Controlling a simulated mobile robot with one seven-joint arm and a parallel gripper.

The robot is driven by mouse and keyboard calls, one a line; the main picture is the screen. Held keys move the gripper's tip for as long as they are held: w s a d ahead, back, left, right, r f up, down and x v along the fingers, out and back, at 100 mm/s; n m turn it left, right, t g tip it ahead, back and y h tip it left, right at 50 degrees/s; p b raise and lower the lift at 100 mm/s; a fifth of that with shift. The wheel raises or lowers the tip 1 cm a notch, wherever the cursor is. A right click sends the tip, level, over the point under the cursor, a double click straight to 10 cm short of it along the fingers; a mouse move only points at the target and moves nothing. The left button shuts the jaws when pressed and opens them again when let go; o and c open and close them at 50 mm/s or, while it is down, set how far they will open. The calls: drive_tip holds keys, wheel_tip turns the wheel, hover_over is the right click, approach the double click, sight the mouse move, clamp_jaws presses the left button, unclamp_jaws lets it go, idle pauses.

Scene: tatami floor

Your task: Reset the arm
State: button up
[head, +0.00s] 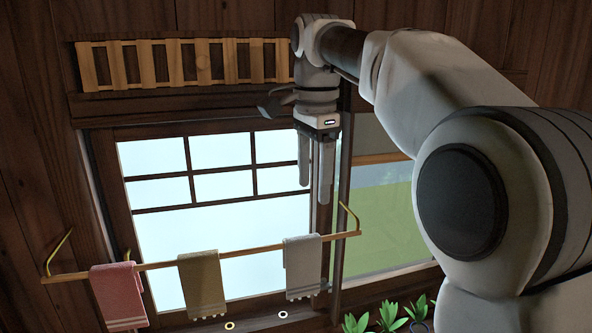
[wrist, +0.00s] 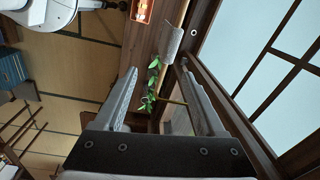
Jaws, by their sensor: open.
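My gripper (head: 315,175) hangs from my raised arm in the head view, fingers pointing down, in front of the window frame. In the wrist view my gripper (wrist: 165,90) has its two grey fingers spread apart with nothing between them. The fingers are apart from the towel rail and the towels. My arm reaches in from the right of the head view and hides part of the window and wall.
A wooden rail (head: 220,252) holds a pink towel (head: 119,295), a brown towel (head: 202,283) and a grey towel (head: 302,266) below my gripper. Behind is a window (head: 160,160). Green plants (head: 389,315) stand below. Tatami floor (wrist: 75,60) lies left in the wrist view.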

drive_tip(key=s+d+f+n+t, duration=0.1)
drive_tip(key=s+d+f+n, duration=0.2)
drive_tip(key=s, duration=0.4)
drive_tip(key=s+d+f+n+t, duration=0.2)
drive_tip(key=s+d+f+n, duration=0.2)
drive_tip(key=s+f, duration=0.3)
drive_tip(key=s+d+f+n+t+b, duration=0.1)
drive_tip(key=s+d+f+n, duration=0.2)
drive_tip(key=s, duration=0.6)
wheel_tip(320, 180, down, 3)
drive_tip(key=n, duration=0.2)
drive_tip(key=shift+d+n+t, duration=0.3)
drive_tip(key=shift+n+t, duration=0.1)
